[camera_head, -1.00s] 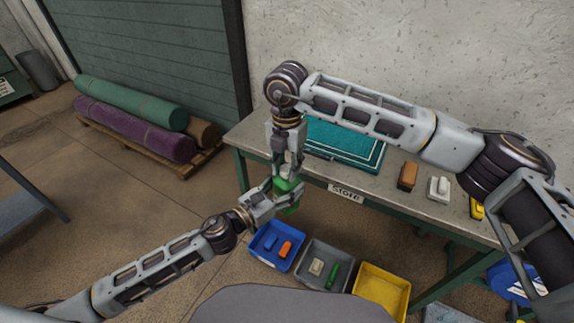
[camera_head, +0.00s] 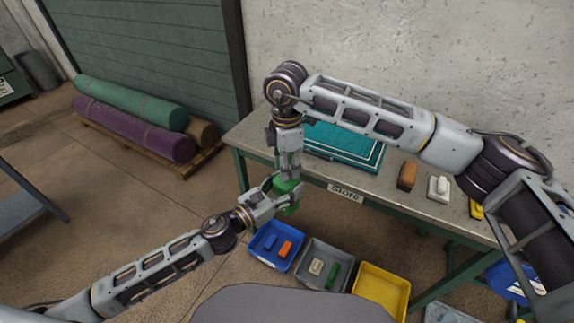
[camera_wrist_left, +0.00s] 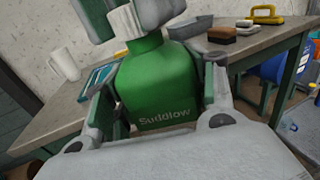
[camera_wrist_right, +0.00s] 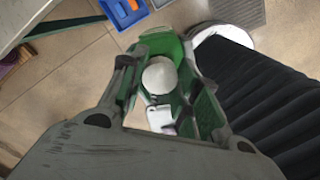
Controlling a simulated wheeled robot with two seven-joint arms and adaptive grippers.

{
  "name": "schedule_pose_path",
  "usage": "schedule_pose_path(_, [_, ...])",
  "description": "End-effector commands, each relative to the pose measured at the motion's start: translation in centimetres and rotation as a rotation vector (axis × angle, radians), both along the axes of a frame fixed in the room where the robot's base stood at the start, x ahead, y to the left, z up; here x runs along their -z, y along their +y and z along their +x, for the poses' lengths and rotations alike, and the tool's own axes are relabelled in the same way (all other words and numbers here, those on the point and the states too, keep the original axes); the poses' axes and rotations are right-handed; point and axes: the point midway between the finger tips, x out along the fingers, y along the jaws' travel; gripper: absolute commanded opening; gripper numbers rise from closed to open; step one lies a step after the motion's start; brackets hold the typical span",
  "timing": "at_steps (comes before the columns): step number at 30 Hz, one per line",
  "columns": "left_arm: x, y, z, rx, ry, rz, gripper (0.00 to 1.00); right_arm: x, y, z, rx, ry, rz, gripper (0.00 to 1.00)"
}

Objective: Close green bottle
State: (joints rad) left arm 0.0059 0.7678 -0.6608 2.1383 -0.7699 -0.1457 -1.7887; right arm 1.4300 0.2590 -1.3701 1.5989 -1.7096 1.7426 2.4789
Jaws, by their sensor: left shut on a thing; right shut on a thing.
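The green bottle (camera_wrist_left: 160,88), labelled "Suddlow", is held upright between the fingers of my left gripper (camera_wrist_left: 165,110), which is shut on its body. A white ribbed cap (camera_wrist_left: 127,22) sits at the bottle's neck. My right gripper (camera_wrist_right: 160,85) comes from above and is shut on the white cap, whose round top (camera_wrist_right: 160,76) shows between its fingers. In the head view the green bottle (camera_head: 291,197) is mostly hidden by both grippers, in front of the table's left end. Whether the cap is fully seated I cannot tell.
Below stand a blue bin (camera_head: 262,255), a grey bin (camera_head: 310,278) and a yellow bin (camera_head: 380,292). Rolled rugs (camera_head: 130,125) lie at left on a pallet.

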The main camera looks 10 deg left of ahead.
Motion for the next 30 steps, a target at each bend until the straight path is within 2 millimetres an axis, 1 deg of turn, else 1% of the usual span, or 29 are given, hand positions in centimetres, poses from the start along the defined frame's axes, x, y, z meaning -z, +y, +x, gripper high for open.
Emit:
schedule_pose_path(16, [-0.08, -0.22, -0.19, 0.006, -0.002, -0.001, 0.0, -0.06, 0.03, 0.12, 0.436, -0.006, 0.005, 0.24])
schedule_pose_path(17, [-0.08, -0.22, -0.19, 0.006, -0.002, -0.001, 0.0, -0.05, 0.03, 0.11, 0.456, -0.006, 0.005, 0.24])
schedule_pose_path(21, [-0.09, -0.21, -0.19, 0.006, -0.002, -0.001, 0.0, -0.08, 0.02, 0.12, 0.448, -0.006, 0.005, 0.24])
schedule_pose_path(22, [-0.09, -0.21, -0.19, 0.006, -0.002, -0.001, 0.0, -0.08, 0.02, 0.12, 0.447, -0.006, 0.005, 0.34])
schedule_pose_path(27, [-0.1, -0.15, -0.13, 0.004, -0.002, -0.001, 0.0, -0.06, 0.03, 0.06, 0.445, -0.005, 0.005, 0.56])
schedule_pose_path(30, [-0.12, -0.11, -0.08, 0.003, -0.002, -0.001, 0.0, -0.04, 0.03, 0.03, 0.444, -0.004, 0.003, 0.57])
